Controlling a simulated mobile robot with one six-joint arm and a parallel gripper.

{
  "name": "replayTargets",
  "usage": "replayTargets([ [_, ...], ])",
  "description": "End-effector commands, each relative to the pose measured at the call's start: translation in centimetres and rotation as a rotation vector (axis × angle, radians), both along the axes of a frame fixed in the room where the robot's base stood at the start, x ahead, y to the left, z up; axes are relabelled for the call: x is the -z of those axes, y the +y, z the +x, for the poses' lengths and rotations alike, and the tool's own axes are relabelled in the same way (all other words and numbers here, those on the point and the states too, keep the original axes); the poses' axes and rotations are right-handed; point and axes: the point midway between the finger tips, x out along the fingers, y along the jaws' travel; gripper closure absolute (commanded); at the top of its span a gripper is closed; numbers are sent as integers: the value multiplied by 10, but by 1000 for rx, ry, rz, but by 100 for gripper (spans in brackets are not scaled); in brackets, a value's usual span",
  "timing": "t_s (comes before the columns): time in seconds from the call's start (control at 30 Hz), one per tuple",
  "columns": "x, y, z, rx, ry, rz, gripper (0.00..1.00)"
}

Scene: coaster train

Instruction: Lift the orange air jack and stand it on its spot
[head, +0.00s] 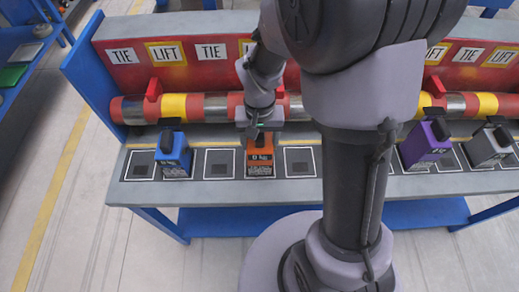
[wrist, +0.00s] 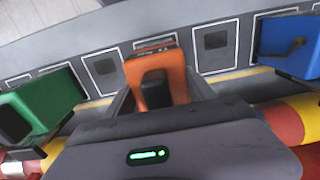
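The orange air jack (head: 260,163) stands upright at the front of the grey bench, over one of the white-outlined square spots. I cannot tell whether its base touches the bench. My gripper (head: 259,136) is at its top, pointing down. In the wrist view the orange jack (wrist: 172,71), with its black handle, lies between my gripper's two grey fingers (wrist: 162,92). The fingers appear to press on its sides. Part of a square spot (wrist: 155,41) shows beyond the jack; my arm hides the right part of the bench.
A blue jack (head: 174,157) stands to the left, a purple jack (head: 424,145) and a grey jack (head: 488,148) to the right. A green jack (wrist: 42,105) shows in the wrist view. A red, yellow and silver pipe (head: 208,106) runs behind. Empty spots (head: 219,163) flank the orange jack.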

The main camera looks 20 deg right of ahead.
Motion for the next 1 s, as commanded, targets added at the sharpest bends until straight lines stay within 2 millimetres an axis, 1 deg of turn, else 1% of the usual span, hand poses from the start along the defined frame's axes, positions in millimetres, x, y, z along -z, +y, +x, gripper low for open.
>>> replayTargets([
  [0.03, 0, 0, 0, 0, -1, 0, 60],
  [0.23, 0, 0, 0, 0, -1, 0, 99],
  [0.57, -2, 0, 1, -1, -3, 0, 100],
  [0.67, -8, 0, 1, -1, -4, 0, 100],
  [0.97, -39, 0, 1, -1, -4, 0, 100],
  [1.0, -39, -3, -2, 0, -3, -1, 100],
])
